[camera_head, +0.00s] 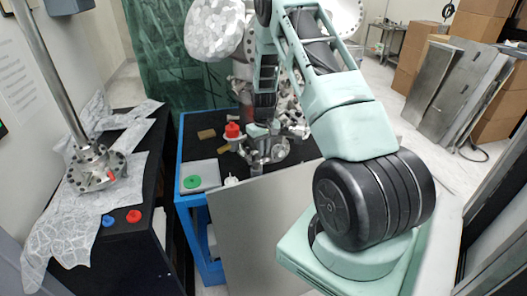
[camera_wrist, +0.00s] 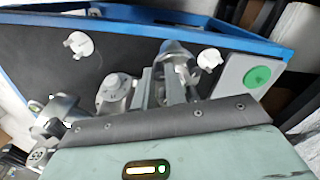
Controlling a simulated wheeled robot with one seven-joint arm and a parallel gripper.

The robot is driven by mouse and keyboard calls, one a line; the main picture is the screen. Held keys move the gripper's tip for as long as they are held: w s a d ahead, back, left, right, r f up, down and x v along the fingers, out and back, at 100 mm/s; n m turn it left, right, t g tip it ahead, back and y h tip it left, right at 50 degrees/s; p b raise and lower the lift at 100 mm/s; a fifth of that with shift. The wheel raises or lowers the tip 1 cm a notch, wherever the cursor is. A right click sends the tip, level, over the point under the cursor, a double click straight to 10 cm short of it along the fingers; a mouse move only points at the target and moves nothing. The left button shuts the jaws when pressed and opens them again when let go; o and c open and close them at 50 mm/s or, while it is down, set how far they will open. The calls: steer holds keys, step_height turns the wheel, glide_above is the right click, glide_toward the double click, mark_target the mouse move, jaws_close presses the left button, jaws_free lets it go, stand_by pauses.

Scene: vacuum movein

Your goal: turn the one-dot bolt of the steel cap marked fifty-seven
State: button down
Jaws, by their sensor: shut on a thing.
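My gripper (camera_wrist: 165,88) shows in the wrist view with its grey fingers closed about a shiny steel piece (camera_wrist: 176,52). In the head view my gripper (camera_head: 258,153) is low over the blue-edged table, among steel fittings. A round steel flanged part (camera_head: 274,152) sits there, partly hidden by the gripper. Another steel fitting (camera_wrist: 114,92) stands left of the fingers in the wrist view.
White winged pieces (camera_wrist: 78,45) (camera_wrist: 209,58) lie on the dark top. A green disc (camera_head: 192,182) lies on a grey plate (camera_head: 207,172). A red knob (camera_head: 232,130) is near the gripper. A grey panel (camera_head: 255,225) stands in front. The left bench holds a flanged steel post (camera_head: 95,165).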

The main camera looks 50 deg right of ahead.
steer(key=shift+m, duration=0.4)
steer(key=c, duration=1.4)
jaws_free()
steer(key=shift+c, duration=0.2)
step_height(320, 180, up, 12)
steer(key=b, duration=0.4)
